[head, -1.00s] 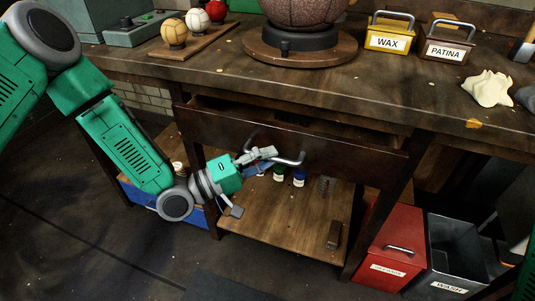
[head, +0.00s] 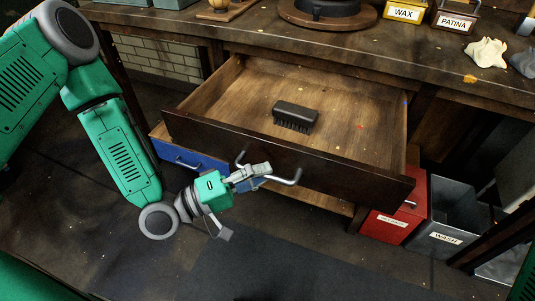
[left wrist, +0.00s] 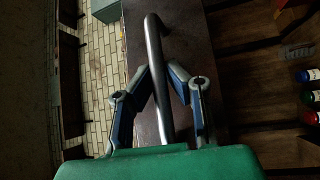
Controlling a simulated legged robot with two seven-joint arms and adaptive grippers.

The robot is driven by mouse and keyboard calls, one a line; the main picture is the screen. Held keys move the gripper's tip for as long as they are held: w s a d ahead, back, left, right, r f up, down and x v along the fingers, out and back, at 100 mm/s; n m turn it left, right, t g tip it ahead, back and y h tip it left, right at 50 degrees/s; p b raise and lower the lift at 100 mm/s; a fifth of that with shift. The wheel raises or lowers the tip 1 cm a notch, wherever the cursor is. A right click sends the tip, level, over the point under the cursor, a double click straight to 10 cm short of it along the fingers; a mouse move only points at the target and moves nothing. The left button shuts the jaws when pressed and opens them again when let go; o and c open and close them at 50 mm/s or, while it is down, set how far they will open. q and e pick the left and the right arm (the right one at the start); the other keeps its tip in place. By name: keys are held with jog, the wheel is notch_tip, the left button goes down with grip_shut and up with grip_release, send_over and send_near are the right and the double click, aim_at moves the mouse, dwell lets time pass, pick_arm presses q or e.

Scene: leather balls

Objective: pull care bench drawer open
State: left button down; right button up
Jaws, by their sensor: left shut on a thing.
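The care bench drawer (head: 350,166) is pulled well out from the dark wooden bench (head: 410,75). Its inside shows bare wood and a dark brush (head: 295,116) lying bristles toward the front. The metal bar handle (head: 286,180) is on the drawer front. My left gripper (head: 262,170) is shut on the handle near its middle. In the left wrist view the handle (left wrist: 157,60) runs between the two fingers of my left gripper (left wrist: 160,75). My right gripper is not in view.
A red bin (head: 402,208) and a grey bin labelled WASH (head: 450,215) stand on the floor at the right. A blue drawer or box (head: 185,160) is below left. WAX (head: 404,14) and PATINA (head: 455,20) boxes stand on the bench top. The floor in front is clear.

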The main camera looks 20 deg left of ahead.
pick_arm(q)
jog(key=shift+s+d+f, duration=0.1)
jog(key=shift+s+f, duration=0.15)
jog(key=shift+s, duration=0.75)
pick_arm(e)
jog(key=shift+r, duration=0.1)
pick_arm(q)
jog(key=c, duration=1.8)
grip_release()
jog(key=shift+o, duration=1.2)
jog(key=shift+w+d, duration=0.1)
jog(key=v, duration=1.1)
jog(key=shift+s+a, duration=0.25)
jog(key=shift+a, duration=0.05)
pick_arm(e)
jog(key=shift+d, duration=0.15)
